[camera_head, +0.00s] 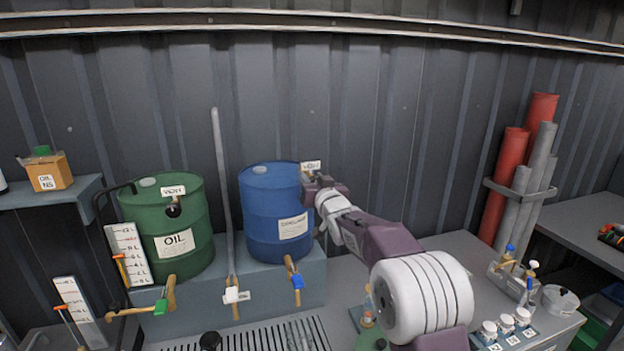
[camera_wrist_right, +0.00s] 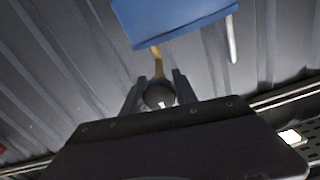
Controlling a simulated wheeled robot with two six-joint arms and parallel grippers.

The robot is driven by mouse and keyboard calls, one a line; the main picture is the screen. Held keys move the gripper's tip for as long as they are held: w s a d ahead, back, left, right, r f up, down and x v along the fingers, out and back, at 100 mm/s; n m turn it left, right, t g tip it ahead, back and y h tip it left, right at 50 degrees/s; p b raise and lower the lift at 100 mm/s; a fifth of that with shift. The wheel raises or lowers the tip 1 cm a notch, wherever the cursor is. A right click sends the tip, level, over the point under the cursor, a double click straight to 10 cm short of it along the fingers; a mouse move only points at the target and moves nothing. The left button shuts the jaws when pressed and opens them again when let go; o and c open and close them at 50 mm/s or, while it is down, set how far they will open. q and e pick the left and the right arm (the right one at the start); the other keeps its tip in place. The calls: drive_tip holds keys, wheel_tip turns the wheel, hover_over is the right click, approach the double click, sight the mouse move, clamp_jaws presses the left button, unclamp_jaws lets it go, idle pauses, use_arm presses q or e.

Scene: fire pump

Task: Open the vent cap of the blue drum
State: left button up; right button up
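The blue drum (camera_head: 262,215) stands on a grey bench, with a white label on its front. My right gripper (camera_head: 312,180) is at the drum's upper right side, just below a small white sign (camera_head: 310,166). It hides the vent cap in the head view. In the right wrist view, a dark round knob (camera_wrist_right: 159,94), seemingly the vent cap, sits between the two fingers of my right gripper (camera_wrist_right: 159,88). A brass-coloured stem joins it to a blue surface above. Whether the fingers press on the knob cannot be told. My left gripper is not in view.
The green oil drum (camera_head: 150,205) stands left of the blue one, with its own vent. A grey vertical pipe (camera_head: 224,180) rises between them. Taps with wooden-coloured bodies (camera_head: 291,268) hang at the bench front. Small bottles and valves occupy the right table.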

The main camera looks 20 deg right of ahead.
clamp_jaws()
